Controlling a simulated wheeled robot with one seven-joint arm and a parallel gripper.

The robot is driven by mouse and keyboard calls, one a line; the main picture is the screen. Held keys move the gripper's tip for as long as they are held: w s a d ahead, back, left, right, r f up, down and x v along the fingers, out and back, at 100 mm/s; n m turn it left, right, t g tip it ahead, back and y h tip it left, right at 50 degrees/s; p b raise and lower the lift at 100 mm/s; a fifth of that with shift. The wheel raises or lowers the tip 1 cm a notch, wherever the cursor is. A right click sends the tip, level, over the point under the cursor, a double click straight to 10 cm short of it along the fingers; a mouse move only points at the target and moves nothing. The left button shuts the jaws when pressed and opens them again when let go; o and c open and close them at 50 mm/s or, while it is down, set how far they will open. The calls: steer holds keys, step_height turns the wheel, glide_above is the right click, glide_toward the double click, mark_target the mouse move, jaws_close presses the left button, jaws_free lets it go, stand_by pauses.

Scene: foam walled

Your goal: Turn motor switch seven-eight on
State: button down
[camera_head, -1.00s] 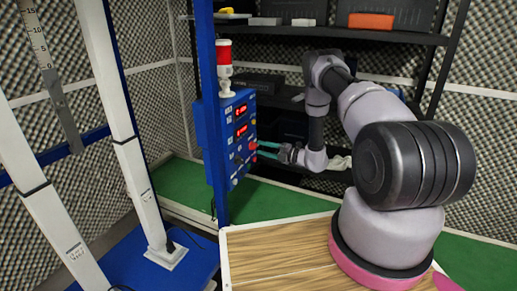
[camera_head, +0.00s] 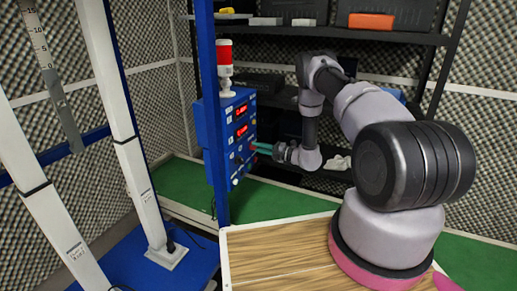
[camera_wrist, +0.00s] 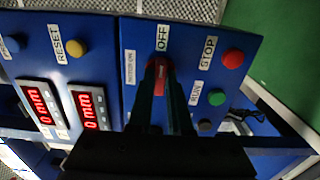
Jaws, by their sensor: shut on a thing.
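The blue control box (camera_head: 212,138) is mounted on a blue post at the picture's centre left. In the wrist view its panel (camera_wrist: 190,30) shows a red rotary switch handle (camera_wrist: 158,78) beside an OFF label (camera_wrist: 162,38) and a small motor label (camera_wrist: 130,67). My gripper (camera_wrist: 161,70) has its two fingers on either side of the red handle and is shut on it. In the head view my gripper (camera_head: 255,149) reaches the panel from the right, and the switch is too small to make out clearly.
Beside the switch are a red STOP button (camera_wrist: 233,58), a green RUN button (camera_wrist: 216,97), a yellow RESET button (camera_wrist: 76,47) and red displays (camera_wrist: 90,109) reading 0 mm. A red-and-white beacon (camera_head: 225,66) stands on the box. A wooden tabletop (camera_head: 275,255) lies in front.

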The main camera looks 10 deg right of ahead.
steer(key=shift+n, duration=0.3)
steer(key=shift+d+n, duration=0.1)
steer(key=shift+n, duration=8.4)
steer(key=shift+f, duration=0.1)
steer(key=c, duration=0.8)
jaws_free()
steer(key=shift+c, duration=0.2)
steer(key=v, duration=1.1)
